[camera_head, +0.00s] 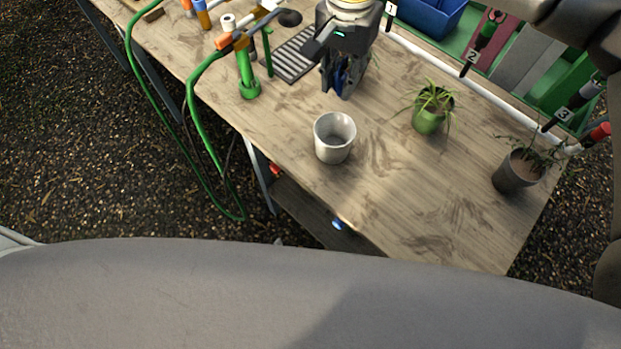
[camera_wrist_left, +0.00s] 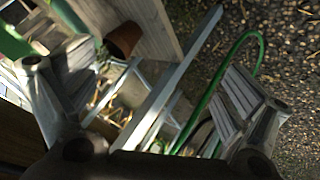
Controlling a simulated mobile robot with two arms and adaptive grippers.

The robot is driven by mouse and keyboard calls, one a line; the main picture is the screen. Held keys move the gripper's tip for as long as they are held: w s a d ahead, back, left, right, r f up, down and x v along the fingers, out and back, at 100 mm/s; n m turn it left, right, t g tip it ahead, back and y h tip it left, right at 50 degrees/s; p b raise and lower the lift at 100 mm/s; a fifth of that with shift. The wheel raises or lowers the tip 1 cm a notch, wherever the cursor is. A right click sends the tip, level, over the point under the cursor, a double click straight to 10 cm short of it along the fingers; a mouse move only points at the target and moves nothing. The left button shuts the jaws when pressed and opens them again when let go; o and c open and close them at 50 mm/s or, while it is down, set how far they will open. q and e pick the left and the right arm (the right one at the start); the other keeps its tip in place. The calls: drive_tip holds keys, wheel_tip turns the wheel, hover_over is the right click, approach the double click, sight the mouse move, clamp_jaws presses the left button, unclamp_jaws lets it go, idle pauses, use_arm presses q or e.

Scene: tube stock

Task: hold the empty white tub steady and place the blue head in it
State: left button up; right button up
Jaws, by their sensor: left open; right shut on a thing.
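The white tub (camera_head: 333,150) stands upright on the wooden table in the head view, near its front edge, and looks empty inside. My right gripper (camera_head: 343,92) points down above the table, behind the tub and apart from it. It is shut on the blue head (camera_head: 338,77), which is mostly hidden between the dark fingers. My left gripper (camera_wrist_left: 155,95) shows only in the left wrist view. Its two fingers are wide apart with nothing held between them, and the tub is not in that view.
A green plant pot (camera_head: 428,121) and a dark plant pot (camera_head: 516,172) stand right of the tub. A green upright tool (camera_head: 247,75) and a dark grate (camera_head: 294,57) are to its left. A green hose (camera_head: 190,95) hangs off the table edge. The table's front right is clear.

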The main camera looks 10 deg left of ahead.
use_arm(q)
drive_tip(key=w+d+r+n+t+h, duration=0.1)
drive_tip(key=w+d+r+n+t, duration=0.25)
drive_tip(key=r, duration=0.65)
drive_tip(key=w+d+r+n+t+h, duration=0.1)
drive_tip(key=w+d+r+n+t, duration=0.3)
drive_tip(key=r, duration=0.6)
drive_tip(key=w+d+r+n+t+h, duration=0.15)
drive_tip(key=r+n, duration=0.35)
drive_tip(key=r, duration=0.5)
drive_tip(key=n+t, duration=0.1)
drive_tip(key=n, duration=0.4)
approach(327, 151)
wheel_tip(327, 151, up, 2)
drive_tip(key=w+a, duration=0.1)
drive_tip(key=a, duration=0.2)
drive_tip(key=n, duration=0.2)
drive_tip(key=w+d+n, duration=0.2)
drive_tip(key=w+n, duration=0.1)
drive_tip(key=w+d+f+n, duration=0.1)
drive_tip(key=w+d+n, duration=0.1)
drive_tip(key=w+n, duration=0.1)
drive_tip(key=w+d+n+g, duration=0.1)
drive_tip(key=w+d+n, duration=0.2)
drive_tip(key=w, duration=0.2)
drive_tip(key=shift+w+f+y, duration=0.2)
drive_tip(key=shift+f+y, duration=0.05)
drive_tip(key=shift+f, duration=0.05)
